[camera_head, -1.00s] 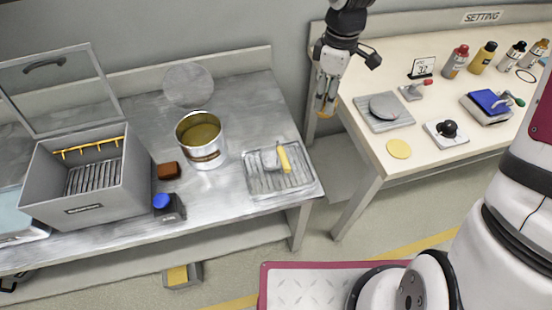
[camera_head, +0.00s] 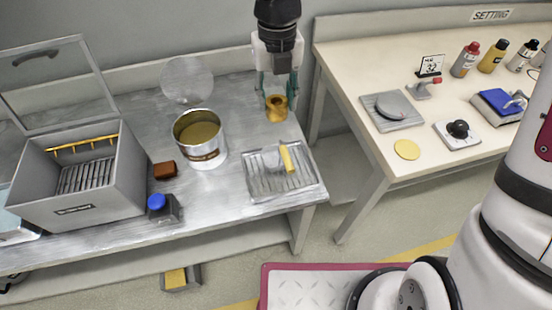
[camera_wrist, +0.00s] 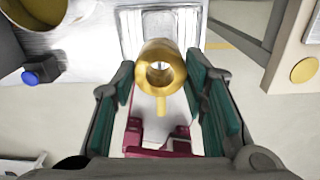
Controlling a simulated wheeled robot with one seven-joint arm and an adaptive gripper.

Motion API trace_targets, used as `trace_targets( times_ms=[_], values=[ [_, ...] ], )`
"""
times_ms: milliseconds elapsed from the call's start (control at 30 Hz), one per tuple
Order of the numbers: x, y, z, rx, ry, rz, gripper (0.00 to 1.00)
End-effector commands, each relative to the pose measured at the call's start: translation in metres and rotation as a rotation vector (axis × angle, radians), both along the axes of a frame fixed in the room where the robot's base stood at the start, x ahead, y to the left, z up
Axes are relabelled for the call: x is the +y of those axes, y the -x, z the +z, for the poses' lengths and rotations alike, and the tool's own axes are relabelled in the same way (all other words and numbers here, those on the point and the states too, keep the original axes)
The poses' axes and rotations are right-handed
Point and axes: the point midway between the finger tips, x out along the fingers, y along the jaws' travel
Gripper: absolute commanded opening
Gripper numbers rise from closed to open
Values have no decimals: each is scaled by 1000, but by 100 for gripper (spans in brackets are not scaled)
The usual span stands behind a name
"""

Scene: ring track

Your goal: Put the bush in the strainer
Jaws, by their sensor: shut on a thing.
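The bush is a brass-coloured hollow ring with a flange (camera_head: 277,110); it also shows in the wrist view (camera_wrist: 160,68) with its bore facing the camera. My gripper (camera_head: 278,96) is shut on it, with a teal finger on either side, and holds it above the back right part of the grey bench. No part is clearly recognisable as the strainer. A metal pail (camera_head: 205,153) with a yellowish inside stands open left of my gripper, with a round translucent disc (camera_head: 187,80) behind it. A grooved grey tray (camera_head: 262,184) lies in front of my gripper.
An open grey box (camera_head: 75,210) with a slatted floor and a yellow rail stands at left. A brown block (camera_head: 164,170) and a blue-topped item (camera_head: 160,205) lie between box and pail. The cream table (camera_head: 350,60) is across a gap at right.

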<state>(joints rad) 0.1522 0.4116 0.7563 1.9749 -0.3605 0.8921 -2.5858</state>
Motion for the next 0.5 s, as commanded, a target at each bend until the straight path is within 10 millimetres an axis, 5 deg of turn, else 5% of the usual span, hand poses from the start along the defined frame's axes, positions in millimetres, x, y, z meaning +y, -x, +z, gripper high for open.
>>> trace_targets(
  times_ms=[167,500],
  values=[
    [2,1,-19,1,1,49,0],
    [2,1,-100,2,3,48,0]
  ],
)
